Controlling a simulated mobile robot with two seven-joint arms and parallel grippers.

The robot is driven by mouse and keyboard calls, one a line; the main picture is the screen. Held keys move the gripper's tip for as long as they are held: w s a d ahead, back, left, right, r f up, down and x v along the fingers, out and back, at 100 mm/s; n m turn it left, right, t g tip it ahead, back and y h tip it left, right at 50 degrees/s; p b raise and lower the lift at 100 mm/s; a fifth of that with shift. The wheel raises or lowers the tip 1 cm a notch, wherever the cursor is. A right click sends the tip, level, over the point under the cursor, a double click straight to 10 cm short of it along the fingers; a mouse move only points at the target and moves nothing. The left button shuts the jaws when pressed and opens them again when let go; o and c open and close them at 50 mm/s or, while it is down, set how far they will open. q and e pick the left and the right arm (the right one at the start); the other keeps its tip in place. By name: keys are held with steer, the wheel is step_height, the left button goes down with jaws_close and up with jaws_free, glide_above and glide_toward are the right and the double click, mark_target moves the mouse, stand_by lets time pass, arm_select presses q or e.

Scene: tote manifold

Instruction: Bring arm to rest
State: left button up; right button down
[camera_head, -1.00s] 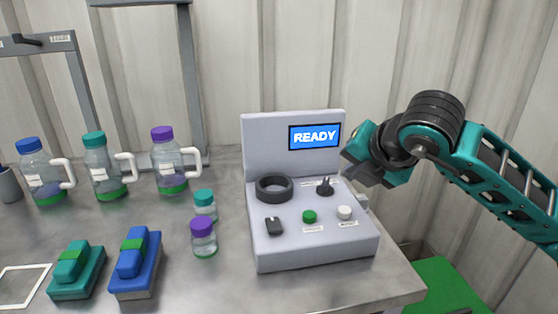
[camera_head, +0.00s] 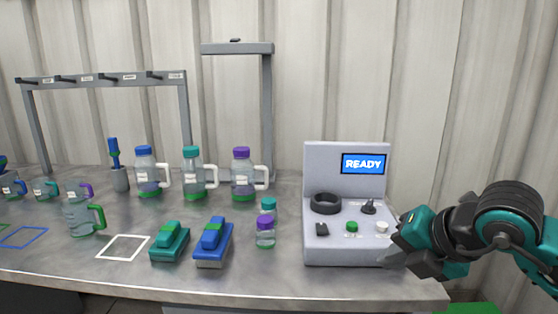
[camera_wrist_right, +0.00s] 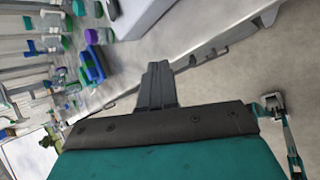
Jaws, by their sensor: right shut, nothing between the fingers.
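My right arm comes in from the right in the head view. Its gripper (camera_head: 396,258) is beside the lower right side of the grey machine, and I cannot tell whether it touches. In the right wrist view the gripper fingers (camera_wrist_right: 158,85) are together with nothing between them, and floor and the table edge lie beyond them. The grey machine (camera_head: 345,255) stands on the table with a screen (camera_head: 363,164) reading READY. My left gripper is not in view.
The table (camera_head: 270,282) holds jugs with blue, teal and purple lids (camera_head: 242,175), two small bottles (camera_head: 265,233), a teal block (camera_head: 170,242) and a blue block (camera_head: 213,245). Racks (camera_head: 105,78) stand behind. A green object (camera_head: 473,309) is below the table's right end.

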steer(key=s+a+r+g+y+p, duration=0.1)
steer(key=s+a+y, duration=0.2)
steer(key=a+y, duration=0.4)
steer(key=s+a+r+g+y+p, duration=0.1)
steer(key=s+a+g+y, duration=0.1)
steer(key=s+a+y, duration=0.35)
steer(key=w+d+f+m+t+h+p, duration=0.1)
steer(key=w+d+f+m+t+h, duration=0.1)
steer(key=d+f+m+t+h, duration=0.65)
steer(key=w+d+f+m+t+h+p, duration=0.15)
steer(key=f+m+t, duration=0.3)
steer(key=m, duration=0.95)
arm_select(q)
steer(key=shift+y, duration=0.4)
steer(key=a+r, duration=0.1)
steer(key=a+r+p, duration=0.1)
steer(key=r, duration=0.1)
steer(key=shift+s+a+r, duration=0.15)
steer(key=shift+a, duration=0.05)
arm_select(e)
steer(key=s+d+f+m+g+h, duration=0.1)
steer(key=s+f+m+g+h, duration=0.1)
steer(key=s+f, duration=0.3)
steer(key=s+d+f+m+g+h, duration=0.1)
steer(key=s+f+g, duration=0.3)
steer(key=f, duration=0.6)
steer(key=shift+s+m+g+h, duration=0.3)
steer(key=shift+s+m+h, duration=0.45)
steer(key=shift+s+m, duration=0.1)
